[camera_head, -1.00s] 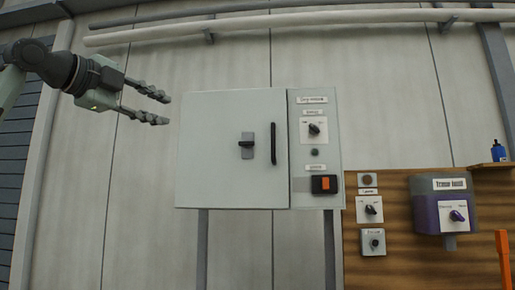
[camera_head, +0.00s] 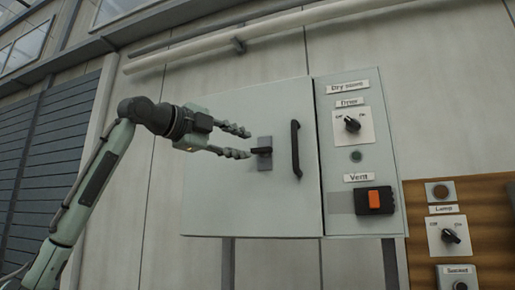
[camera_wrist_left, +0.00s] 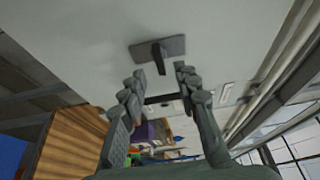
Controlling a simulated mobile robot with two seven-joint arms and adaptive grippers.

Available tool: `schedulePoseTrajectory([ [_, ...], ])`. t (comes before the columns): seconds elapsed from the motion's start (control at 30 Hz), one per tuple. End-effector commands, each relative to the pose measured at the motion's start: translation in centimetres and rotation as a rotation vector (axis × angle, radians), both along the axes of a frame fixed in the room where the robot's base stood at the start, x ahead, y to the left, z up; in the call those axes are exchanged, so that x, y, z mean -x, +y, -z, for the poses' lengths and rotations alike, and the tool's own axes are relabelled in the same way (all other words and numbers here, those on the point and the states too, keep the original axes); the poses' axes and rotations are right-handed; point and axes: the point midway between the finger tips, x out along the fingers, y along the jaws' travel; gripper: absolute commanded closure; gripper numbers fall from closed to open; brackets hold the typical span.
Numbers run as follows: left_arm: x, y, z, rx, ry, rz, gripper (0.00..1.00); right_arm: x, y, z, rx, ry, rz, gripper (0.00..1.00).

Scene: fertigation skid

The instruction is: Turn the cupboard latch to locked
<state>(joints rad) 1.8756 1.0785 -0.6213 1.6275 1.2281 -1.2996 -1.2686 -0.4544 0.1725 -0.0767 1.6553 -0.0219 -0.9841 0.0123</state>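The cupboard latch (camera_head: 264,153) is a small grey plate with a dark lever on the pale grey cupboard door (camera_head: 225,190). In the head view the lever lies roughly level, its end pointing left. In the left wrist view the latch (camera_wrist_left: 157,48) is just beyond the fingertips, its lever standing out towards the gap between them. My left gripper (camera_head: 248,143) is open and empty, just left of the latch; its open fingers (camera_wrist_left: 160,74) also show in the left wrist view. I cannot tell whether a fingertip touches the lever. My right gripper is not in view.
A dark vertical door handle (camera_head: 296,149) is just right of the latch. A panel right of the door has a dryer knob (camera_head: 352,124) and a vent switch (camera_head: 374,200). A wooden board (camera_head: 412,218) with a lamp knob (camera_head: 450,236) is at the lower right.

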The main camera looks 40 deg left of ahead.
Motion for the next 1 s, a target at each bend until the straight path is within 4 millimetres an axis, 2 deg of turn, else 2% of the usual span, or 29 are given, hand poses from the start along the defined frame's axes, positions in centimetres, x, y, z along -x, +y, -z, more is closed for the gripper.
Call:
schedulePoseTrajectory([
  [0.1, -2.1, -0.4, 0.0, 0.0, 0.004, 0.002, 0.69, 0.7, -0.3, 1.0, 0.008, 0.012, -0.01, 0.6],
  [0.3, -4.2, -0.7, 0.0, 0.001, 0.001, 0.0, 0.69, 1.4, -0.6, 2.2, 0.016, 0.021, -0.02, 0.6],
  [0.63, -4.7, -0.7, 0.0, 0.0, 0.001, 0.0, 0.69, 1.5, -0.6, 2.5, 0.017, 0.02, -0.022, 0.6],
  [0.9, -4.7, -0.7, 0.0, 0.0, 0.001, 0.0, 1.0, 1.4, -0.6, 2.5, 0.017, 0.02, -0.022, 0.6],
  [1.0, -4.7, -0.7, 0.0, 0.0, 0.001, 0.0, 1.0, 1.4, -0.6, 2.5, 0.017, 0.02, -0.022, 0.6],
])
